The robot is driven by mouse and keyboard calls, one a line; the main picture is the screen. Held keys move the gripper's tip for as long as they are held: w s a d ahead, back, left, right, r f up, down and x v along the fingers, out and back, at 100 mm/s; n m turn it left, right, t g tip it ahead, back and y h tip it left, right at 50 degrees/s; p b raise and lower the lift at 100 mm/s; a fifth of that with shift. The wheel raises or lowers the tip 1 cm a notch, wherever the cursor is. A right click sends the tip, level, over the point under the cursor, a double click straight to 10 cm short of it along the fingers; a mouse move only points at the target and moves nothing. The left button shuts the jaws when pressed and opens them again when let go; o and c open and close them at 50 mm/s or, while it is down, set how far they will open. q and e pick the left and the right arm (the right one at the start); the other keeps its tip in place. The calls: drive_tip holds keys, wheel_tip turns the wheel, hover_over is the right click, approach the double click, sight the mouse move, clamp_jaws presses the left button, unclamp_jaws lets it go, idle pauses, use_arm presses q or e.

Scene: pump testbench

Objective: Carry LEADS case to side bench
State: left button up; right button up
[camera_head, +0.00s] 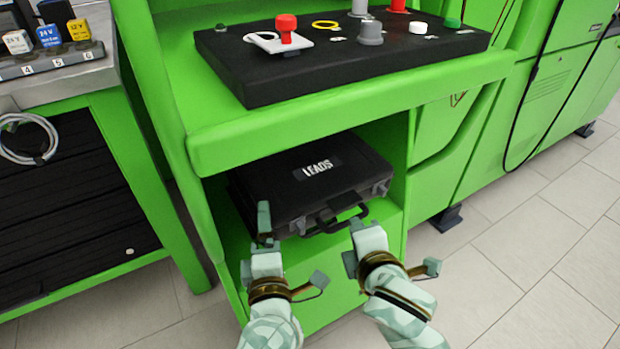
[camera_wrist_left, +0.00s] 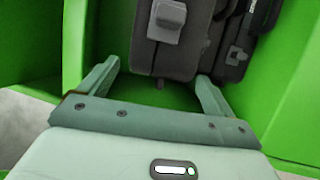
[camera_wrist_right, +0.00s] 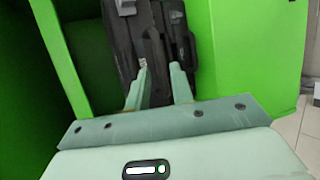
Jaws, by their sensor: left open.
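The black LEADS case (camera_head: 310,172) lies flat on the lower shelf of the green bench, with its handle (camera_head: 345,217) facing out. My left gripper (camera_head: 264,228) is at the case's front left; its fingers are spread wide. In the left wrist view, the case (camera_wrist_left: 165,50) shows beyond the gap between the fingertips (camera_wrist_left: 158,80). My right gripper (camera_head: 356,238) is close to the right part of the handle. In the right wrist view, its fingers (camera_wrist_right: 160,72) are a short way apart in front of the case (camera_wrist_right: 130,50); whether they grip the handle is unclear.
The green bench's upper top (camera_head: 390,105) overhangs the shelf and carries a black board (camera_head: 340,60) with several parts. The shelf (camera_head: 390,215) has side walls close to the case. A side bench (camera_head: 60,85) with a grey top stands at the left. Tiled floor is free at the right.

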sight(318, 218)
use_arm(q)
drive_tip(key=shift+x, duration=2.2)
use_arm(e)
drive_tip(key=shift+x, duration=2.25)
use_arm(q)
drive_tip(key=c, duration=0.4)
use_arm(e)
drive_tip(key=c, duration=0.3)
use_arm(q)
drive_tip(key=c, duration=0.5)
use_arm(e)
clamp_jaws()
use_arm(q)
drive_tip(key=shift+f, duration=0.1)
clamp_jaws()
use_arm(e)
drive_tip(key=shift+r, duration=0.1)
